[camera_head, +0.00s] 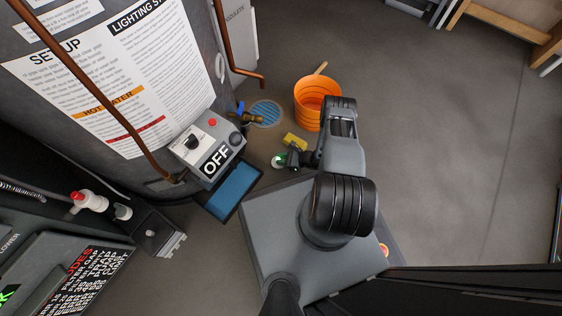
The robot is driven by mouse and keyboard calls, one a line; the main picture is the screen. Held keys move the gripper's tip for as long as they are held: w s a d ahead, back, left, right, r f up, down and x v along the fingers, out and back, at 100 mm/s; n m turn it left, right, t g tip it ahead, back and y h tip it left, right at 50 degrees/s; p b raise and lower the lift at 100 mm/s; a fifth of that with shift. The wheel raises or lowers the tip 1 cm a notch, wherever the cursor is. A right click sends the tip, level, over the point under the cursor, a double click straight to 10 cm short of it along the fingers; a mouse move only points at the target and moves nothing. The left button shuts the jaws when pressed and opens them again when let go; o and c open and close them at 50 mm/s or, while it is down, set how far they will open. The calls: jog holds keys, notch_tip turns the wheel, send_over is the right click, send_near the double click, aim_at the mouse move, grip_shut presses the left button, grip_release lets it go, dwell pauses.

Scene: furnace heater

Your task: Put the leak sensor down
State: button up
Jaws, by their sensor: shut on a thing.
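My gripper (287,159) is at the end of my arm, low over the floor beside the heater. It is shut on a small round white and green thing, which I take for the leak sensor (277,161). The sensor sits at the gripper's left tip and is partly covered by the dark fingers. I cannot tell whether it touches the floor.
A yellow block (295,142) lies just beyond the gripper. An orange bucket (312,106), a round blue-slatted drain (265,113) and a brass valve (248,117) are behind. The control box (209,148) and a blue tray (233,188) are left. Open floor lies right.

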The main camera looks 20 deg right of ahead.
jog(key=shift+f, duration=0.75)
jog(key=shift+f, duration=0.15)
jog(key=o, duration=1)
jog(key=shift+c, duration=0.2)
